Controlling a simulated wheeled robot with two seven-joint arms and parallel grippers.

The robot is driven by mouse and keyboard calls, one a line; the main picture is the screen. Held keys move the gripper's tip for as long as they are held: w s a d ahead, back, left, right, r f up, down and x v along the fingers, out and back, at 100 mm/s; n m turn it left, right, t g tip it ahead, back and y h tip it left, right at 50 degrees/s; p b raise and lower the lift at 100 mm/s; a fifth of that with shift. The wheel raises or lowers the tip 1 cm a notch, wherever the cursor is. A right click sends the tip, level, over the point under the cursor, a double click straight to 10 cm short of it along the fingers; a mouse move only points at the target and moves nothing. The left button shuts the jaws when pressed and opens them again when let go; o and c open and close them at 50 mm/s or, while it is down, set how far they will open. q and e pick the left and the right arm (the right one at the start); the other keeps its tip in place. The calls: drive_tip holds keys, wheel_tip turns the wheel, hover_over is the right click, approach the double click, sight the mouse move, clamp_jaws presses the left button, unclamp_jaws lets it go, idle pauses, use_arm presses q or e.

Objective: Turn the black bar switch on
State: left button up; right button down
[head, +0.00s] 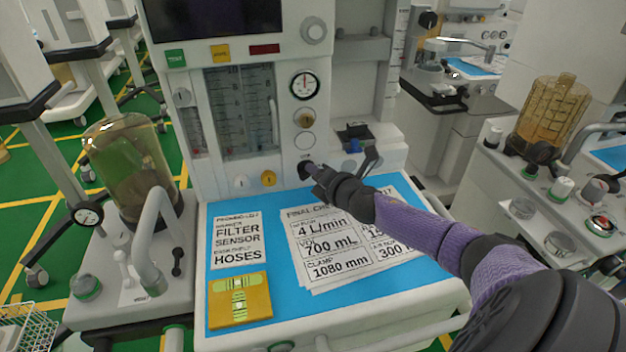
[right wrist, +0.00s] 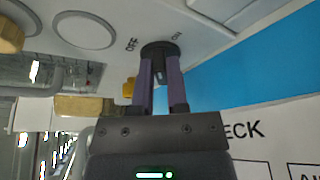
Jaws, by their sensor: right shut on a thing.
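The black bar switch (head: 305,168) is on the lower front panel of the white anaesthesia machine, just above the blue work surface. In the right wrist view the switch (right wrist: 160,48) is a round black knob, with the OFF label (right wrist: 131,45) to its left and the ON label (right wrist: 177,36) to its right. My right gripper (head: 315,174) reaches it from the right. In the right wrist view its two purple fingers (right wrist: 162,82) are closed on the bar, one on each side. The fingers partly hide the bar, and I cannot tell which label it points to. My left gripper is not in view.
Printed cards (head: 345,238) and a yellow level block (head: 239,299) lie on the blue surface (head: 275,208). A gauge (head: 304,85) and round knobs sit above the switch. A dark lever (head: 371,158) is close to its right. A glass canister (head: 130,165) stands at left.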

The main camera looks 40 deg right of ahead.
drive_tip(key=shift+d+f+m+t+b, duration=0.1)
drive_tip(key=shift+f+m+t+b, duration=0.25)
drive_tip(key=shift+m+b, duration=0.4)
drive_tip(key=m+b, duration=0.1)
drive_tip(key=m+t, duration=0.1)
drive_tip(key=shift+f+m+y+b, duration=0.2)
drive_tip(key=shift+m+y+b, duration=0.1)
drive_tip(key=shift+m+b, duration=0.05)
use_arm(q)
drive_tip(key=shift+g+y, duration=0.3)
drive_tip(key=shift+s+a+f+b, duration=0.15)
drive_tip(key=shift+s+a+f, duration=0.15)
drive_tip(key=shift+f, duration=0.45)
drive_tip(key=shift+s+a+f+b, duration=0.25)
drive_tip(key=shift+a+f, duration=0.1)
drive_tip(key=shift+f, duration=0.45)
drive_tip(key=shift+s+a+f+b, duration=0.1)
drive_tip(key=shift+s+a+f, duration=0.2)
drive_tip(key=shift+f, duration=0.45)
use_arm(e)
drive_tip(key=shift+m+t, duration=0.55)
drive_tip(key=shift+m, duration=0.35)
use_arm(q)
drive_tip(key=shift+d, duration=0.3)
